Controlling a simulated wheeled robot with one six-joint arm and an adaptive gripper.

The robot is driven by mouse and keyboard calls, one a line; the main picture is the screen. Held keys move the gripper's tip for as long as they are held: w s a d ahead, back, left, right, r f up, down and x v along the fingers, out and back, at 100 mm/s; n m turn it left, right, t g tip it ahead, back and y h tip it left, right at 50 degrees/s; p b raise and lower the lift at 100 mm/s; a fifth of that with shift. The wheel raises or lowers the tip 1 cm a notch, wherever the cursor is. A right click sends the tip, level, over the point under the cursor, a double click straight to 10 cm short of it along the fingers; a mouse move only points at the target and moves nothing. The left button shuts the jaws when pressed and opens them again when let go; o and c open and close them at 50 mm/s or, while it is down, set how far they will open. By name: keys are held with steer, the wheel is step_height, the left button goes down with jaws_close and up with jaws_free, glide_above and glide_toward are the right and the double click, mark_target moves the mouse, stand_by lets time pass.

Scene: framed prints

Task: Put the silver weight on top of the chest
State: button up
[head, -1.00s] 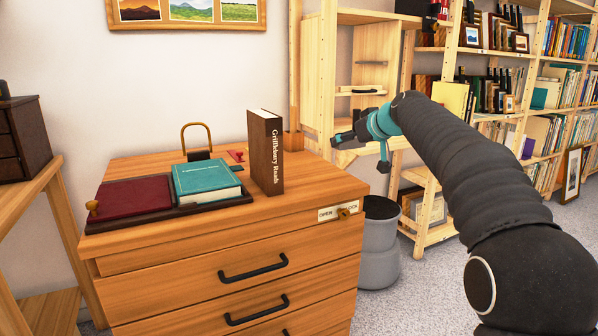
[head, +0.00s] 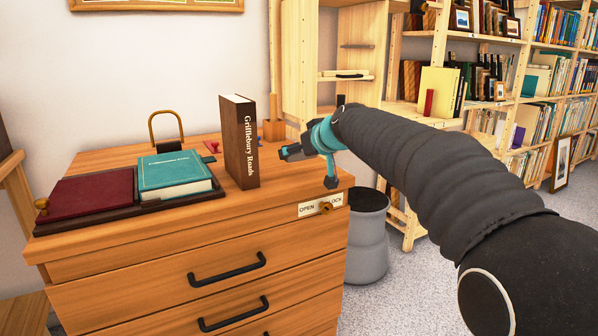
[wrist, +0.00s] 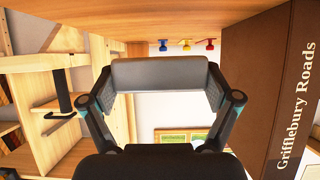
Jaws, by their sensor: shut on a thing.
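The silver weight (wrist: 160,72) is a smooth grey block between the fingers of my gripper (wrist: 160,88) in the wrist view. The gripper is shut on it. In the head view my gripper (head: 290,152) is at the right part of the wooden chest (head: 270,207), just right of the upright brown book. The weight is hard to make out there. The chest top also shows along the upper edge of the wrist view (wrist: 190,18). I cannot tell whether the weight touches the chest top.
The brown book "Grifflebury Roads" (head: 239,142) stands upright close left of my gripper. A teal book (head: 174,173) and a dark red panel (head: 92,196) lie on a dark tray. A brass-handled object (head: 166,128) stands behind. A grey bin (head: 367,245) is right of the chest.

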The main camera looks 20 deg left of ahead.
steer(key=shift+s+a+f, duration=0.2)
steer(key=shift+s+f, duration=0.05)
steer(key=shift+s, duration=0.05)
steer(key=shift+f+b, duration=0.6)
steer(key=shift+f, duration=1.25)
steer(key=shift+f, duration=0.15)
steer(key=o, duration=1.2)
